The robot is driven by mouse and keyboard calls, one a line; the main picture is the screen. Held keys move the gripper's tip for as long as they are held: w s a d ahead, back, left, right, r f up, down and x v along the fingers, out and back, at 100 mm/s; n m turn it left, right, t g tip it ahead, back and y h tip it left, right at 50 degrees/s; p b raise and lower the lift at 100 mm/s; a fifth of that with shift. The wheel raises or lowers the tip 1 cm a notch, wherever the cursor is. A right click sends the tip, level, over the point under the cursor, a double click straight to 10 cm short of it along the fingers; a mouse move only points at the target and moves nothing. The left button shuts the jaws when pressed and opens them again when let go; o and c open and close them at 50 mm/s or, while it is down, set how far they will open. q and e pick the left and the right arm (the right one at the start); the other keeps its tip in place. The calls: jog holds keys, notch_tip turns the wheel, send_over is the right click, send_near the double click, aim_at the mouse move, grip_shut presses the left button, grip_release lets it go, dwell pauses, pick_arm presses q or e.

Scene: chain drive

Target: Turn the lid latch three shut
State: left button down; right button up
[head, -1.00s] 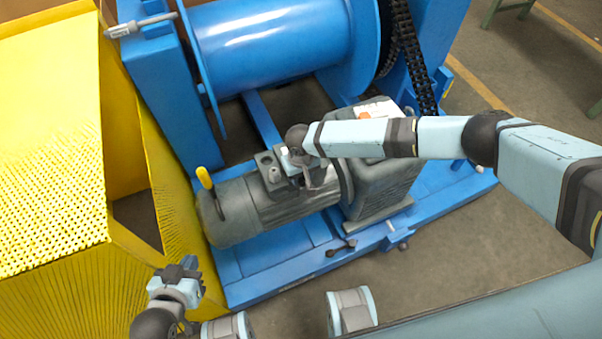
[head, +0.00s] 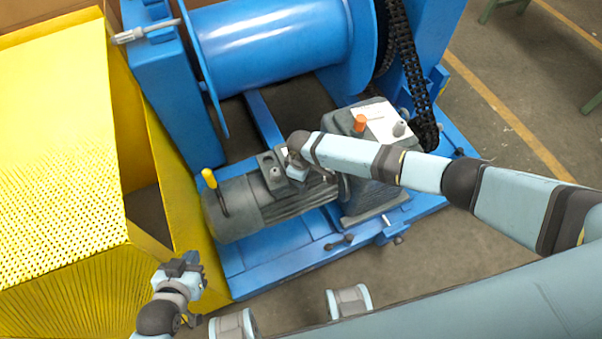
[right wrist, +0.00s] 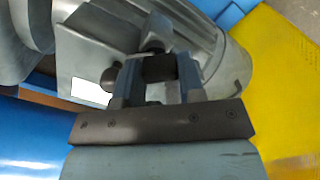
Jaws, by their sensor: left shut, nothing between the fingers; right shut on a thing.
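A small grey terminal box (head: 266,163) with a lid sits on top of the grey motor (head: 262,203). One dark latch knob (head: 275,173) shows on its left side in the head view. My right gripper (head: 292,173) is over the right side of the box and hides that part of it. In the right wrist view its fingers (right wrist: 163,78) are shut on a dark block-shaped latch (right wrist: 158,68) at the lid. Another round latch knob (right wrist: 111,78) shows just left of the fingers. My left gripper (head: 180,268) is shut and empty, away from the motor at lower left.
A blue drum (head: 275,45) and black chain (head: 410,85) stand behind the motor. A gearbox with an orange cap (head: 360,123) is right of it. A yellow perforated guard (head: 65,180) fills the left. Open floor (head: 440,245) lies at right.

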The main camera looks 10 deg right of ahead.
jog(key=shift+n, duration=0.9)
jog(key=n, duration=0.3)
jog(key=shift+d+n, duration=0.1)
jog(key=shift+n, duration=0.3)
jog(key=n, duration=0.3)
jog(key=shift+d, duration=0.1)
jog(key=shift+n, duration=0.3)
jog(key=o, duration=0.9)
jog(key=shift+o, duration=0.2)
jog(key=shift+r, duration=0.15)
